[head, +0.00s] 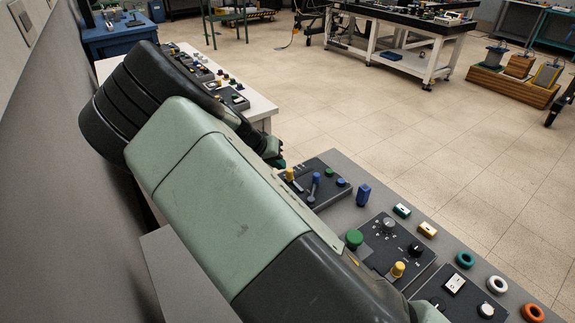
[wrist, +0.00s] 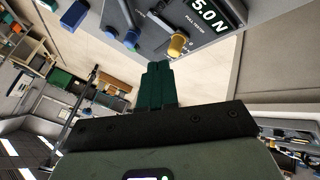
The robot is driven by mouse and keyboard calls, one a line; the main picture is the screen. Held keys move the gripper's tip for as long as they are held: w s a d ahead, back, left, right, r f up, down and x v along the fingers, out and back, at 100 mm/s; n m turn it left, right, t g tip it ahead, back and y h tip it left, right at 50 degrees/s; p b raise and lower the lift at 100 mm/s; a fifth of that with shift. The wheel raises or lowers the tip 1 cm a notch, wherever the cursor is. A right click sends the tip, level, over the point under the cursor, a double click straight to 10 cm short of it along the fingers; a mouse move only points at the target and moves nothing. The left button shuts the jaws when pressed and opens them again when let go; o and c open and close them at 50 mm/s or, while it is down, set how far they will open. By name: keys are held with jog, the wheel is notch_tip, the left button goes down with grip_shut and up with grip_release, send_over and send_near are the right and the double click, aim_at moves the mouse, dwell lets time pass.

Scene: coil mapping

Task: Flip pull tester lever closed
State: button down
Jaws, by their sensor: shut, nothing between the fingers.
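The pull tester (head: 325,168) is a dark panel on the grey bench in the head view. It carries a yellow-capped piece (head: 290,174), a blue-topped upright piece (head: 315,181) and green and blue buttons. In the wrist view, the pull tester's display (wrist: 209,15) reads 5.0 N, with a yellow-capped piece (wrist: 178,44) below it and a metal rod (wrist: 159,19) nearby. I cannot tell which piece is the lever. My gripper (wrist: 159,66) is shut and empty, its green fingertips just below the yellow cap in the picture; contact is unclear. Its tip (head: 275,162) shows left of the panel.
A blue block (head: 363,194) stands on the bench right of the tester. Other control panels (head: 392,246) and coloured rings (head: 465,259) lie nearer. A white table with more panels (head: 232,97) is behind my arm.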

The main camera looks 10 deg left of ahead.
aim_at(318, 176)
jog(key=x, duration=0.9)
jog(key=shift+s+d+r, duration=0.1)
jog(key=shift+d, duration=0.05)
jog(key=shift+d+r, duration=0.15)
jog(key=shift+d, duration=1.05)
jog(key=shift+w+d, duration=0.25)
jog(key=shift+d, duration=0.3)
jog(key=shift+w+d+m+h, duration=0.1)
jog(key=shift+d+m+h, duration=0.2)
jog(key=shift+m, duration=0.2)
jog(key=shift+w+d+m+g+h, duration=0.1)
jog(key=shift+d+m+g+h, duration=0.15)
jog(key=shift+d+m+g, duration=0.35)
jog(key=shift+w+d+m+g+h, duration=0.15)
jog(key=shift+d+m+g+h, duration=0.15)
jog(key=shift+m, duration=0.5)
jog(key=d+m+g, duration=0.1)
jog(key=m, duration=0.1)
jog(key=shift+d+m+g+h, duration=0.35)
jog(key=shift+m+g, duration=0.05)
jog(key=d+m+g, duration=0.2)
jog(key=m, duration=0.1)
jog(key=shift+s, duration=0.4)
jog(key=shift+s+d+m+g, duration=0.25)
jog(key=shift+m+g, duration=0.15)
jog(key=shift+m, duration=0.25)
jog(key=shift+s+d+m+g, duration=0.15)
jog(key=shift+d+m+g, duration=0.2)
jog(key=shift+m, duration=0.3)
